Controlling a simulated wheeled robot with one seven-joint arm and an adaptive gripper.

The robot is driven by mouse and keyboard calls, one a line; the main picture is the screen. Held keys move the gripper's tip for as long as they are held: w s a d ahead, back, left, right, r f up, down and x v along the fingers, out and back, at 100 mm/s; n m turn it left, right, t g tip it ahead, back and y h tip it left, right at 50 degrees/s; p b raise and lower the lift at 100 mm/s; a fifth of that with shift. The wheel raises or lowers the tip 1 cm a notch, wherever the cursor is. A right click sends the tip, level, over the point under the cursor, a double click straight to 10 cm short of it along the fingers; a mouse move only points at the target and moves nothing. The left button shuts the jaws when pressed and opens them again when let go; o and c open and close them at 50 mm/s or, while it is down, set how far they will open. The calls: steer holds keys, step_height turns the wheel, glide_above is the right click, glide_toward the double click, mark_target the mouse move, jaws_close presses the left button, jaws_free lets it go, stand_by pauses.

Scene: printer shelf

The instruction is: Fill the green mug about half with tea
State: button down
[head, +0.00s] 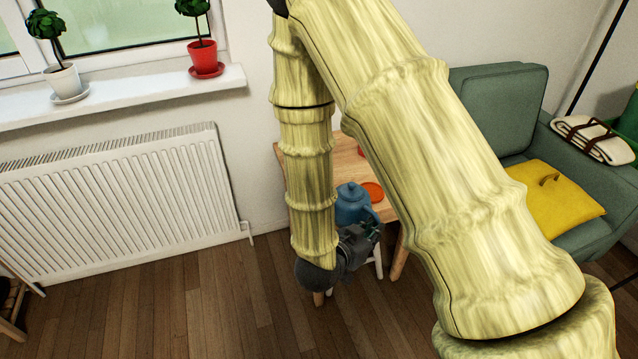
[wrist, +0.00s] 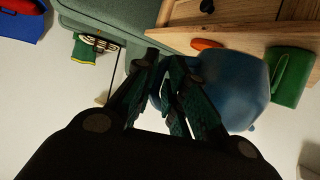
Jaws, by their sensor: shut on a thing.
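A blue teapot (head: 352,204) with a lid and knob shows at the small wooden table (head: 345,160) in the head view. It also fills the middle right of the wrist view (wrist: 240,88). My gripper (head: 362,238) is beside the teapot. In the wrist view my gripper (wrist: 168,82) is shut on the teapot's handle side; the fingers hide most of the grip. The green mug (wrist: 291,77) stands beyond the teapot in the wrist view, its handle facing the camera. My arm hides the mug in the head view. No tea is visible.
An orange disc (head: 372,191) lies on the table. A green armchair (head: 500,110) with a yellow cushion (head: 555,200) stands at the right. A radiator (head: 115,205) is at the left, under a windowsill with two potted plants.

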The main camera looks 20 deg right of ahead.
mark_target(374, 218)
steer(key=shift+r, duration=0.1)
steer(key=shift+r+p, duration=2.25)
steer(key=shift+r, duration=0.25)
steer(key=shift+w+f, duration=0.1)
steer(key=shift+f, duration=0.05)
